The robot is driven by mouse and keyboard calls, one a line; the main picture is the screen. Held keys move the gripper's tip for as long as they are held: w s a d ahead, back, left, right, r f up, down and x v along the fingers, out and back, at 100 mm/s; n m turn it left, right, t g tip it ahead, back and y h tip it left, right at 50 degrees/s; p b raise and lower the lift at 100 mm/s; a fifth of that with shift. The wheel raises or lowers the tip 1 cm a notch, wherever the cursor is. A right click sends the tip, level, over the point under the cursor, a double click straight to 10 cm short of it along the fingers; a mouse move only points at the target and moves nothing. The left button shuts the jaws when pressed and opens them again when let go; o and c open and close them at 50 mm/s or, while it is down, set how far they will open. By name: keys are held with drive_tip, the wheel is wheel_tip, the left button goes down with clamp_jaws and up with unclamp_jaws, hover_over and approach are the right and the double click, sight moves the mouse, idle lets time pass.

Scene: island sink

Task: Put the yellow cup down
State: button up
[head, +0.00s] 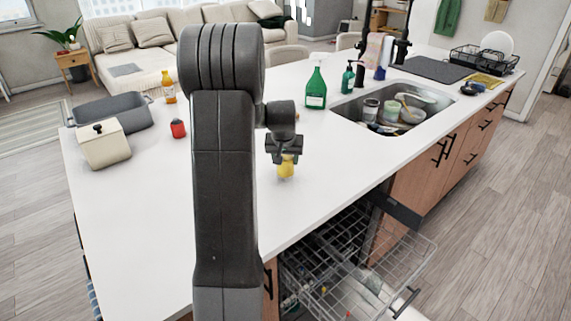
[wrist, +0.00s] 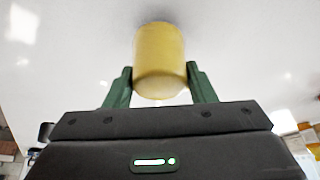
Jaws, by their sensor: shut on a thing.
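The yellow cup (head: 286,168) is at my gripper (head: 285,158) over the white island counter (head: 330,150) in the head view. In the wrist view the yellow cup (wrist: 159,62) sits between the two green fingers of my gripper (wrist: 160,85), which are shut on it. The cup's far end is close to the white surface, with a faint shadow around it. I cannot tell whether it touches the counter.
A green spray bottle (head: 316,88) and the sink (head: 394,108) with dishes lie to the right. A red item (head: 178,128), a beige container (head: 103,145) and a grey basin (head: 118,112) stand left. An open dishwasher rack (head: 350,262) is below the front edge. Counter around the cup is clear.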

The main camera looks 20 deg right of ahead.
drive_tip(key=shift+f, duration=1.3)
drive_tip(key=shift+f, duration=0.1)
drive_tip(key=o, duration=1)
drive_tip(key=b+v, duration=0.1)
drive_tip(key=v, duration=1.1)
drive_tip(key=shift+w, duration=0.1)
